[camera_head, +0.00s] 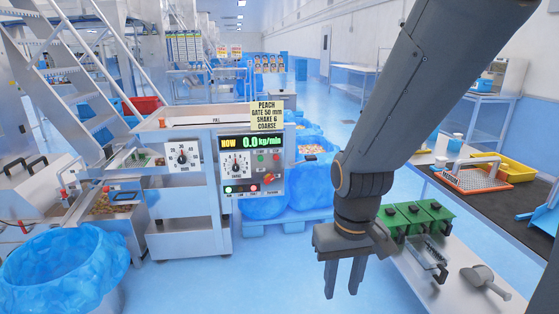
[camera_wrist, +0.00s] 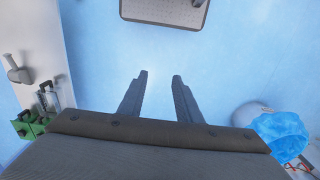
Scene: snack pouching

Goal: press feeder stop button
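The feeder control panel (camera_head: 251,165) is on the front of the metal machine, left of centre in the head view. A large red button (camera_head: 268,178) sits at the panel's lower right.
A side table (camera_head: 450,270) with green boxes (camera_head: 415,217) and a scoop (camera_head: 485,280) stands at the right. A blue-lined bin (camera_head: 65,268) is at the lower left. Blue bags on a pallet (camera_head: 285,226) stand beside the machine. The floor in front is clear.

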